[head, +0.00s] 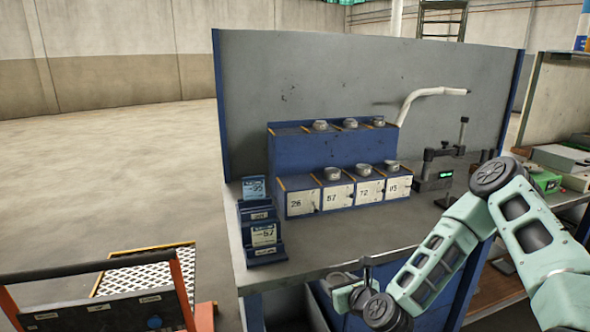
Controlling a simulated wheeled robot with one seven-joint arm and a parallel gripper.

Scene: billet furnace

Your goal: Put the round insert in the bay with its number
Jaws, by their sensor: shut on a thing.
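My gripper (346,284) is low at the bench's front edge, shut on a grey round insert (340,277) that is small and partly hidden by the fingers. Its number cannot be read. A blue two-step rack (312,153) stands at the back of the bench. Its lower row has white number plates: 26 (300,203), 57 (333,198), 72 (369,191) and one that looks like 03 (398,188). Round grey inserts sit above 57 (332,174), 72 (363,170) and the last plate (391,166). The bay above 26 looks empty. The rack is up and left of my gripper.
Blue card holders (263,245) stand at the bench's left; a card there seems to read 57. Several more inserts (350,123) sit on the upper step. A gauge stand (438,172) stands at the right. The bench top (340,240) before the rack is clear.

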